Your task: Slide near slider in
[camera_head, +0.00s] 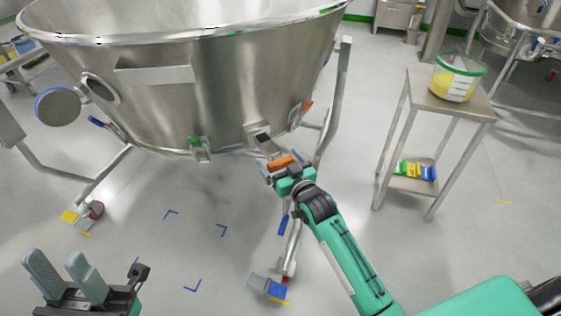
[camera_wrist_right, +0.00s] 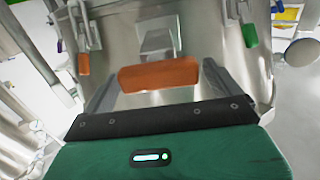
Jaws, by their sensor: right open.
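The near slider's orange handle (camera_head: 283,162) stands out from the lower rim of the big steel vessel (camera_head: 190,85), on a steel bar (camera_head: 262,142). My right gripper (camera_head: 284,168) is at this handle. In the right wrist view the orange handle (camera_wrist_right: 158,75) lies crosswise between the two open fingers of the gripper (camera_wrist_right: 158,88), with small gaps at both ends. A steel block (camera_wrist_right: 156,38) shows behind the handle. My left gripper (camera_head: 58,264) is open and empty over the floor at the lower left, away from the vessel.
A green tab (camera_head: 197,142), another orange handle (camera_head: 306,110) and a blue one (camera_head: 97,122) sit around the vessel's rim. Vessel legs on castors (camera_head: 287,262) stand on the floor. A steel table (camera_head: 455,106) with a tub (camera_head: 456,78) stands right.

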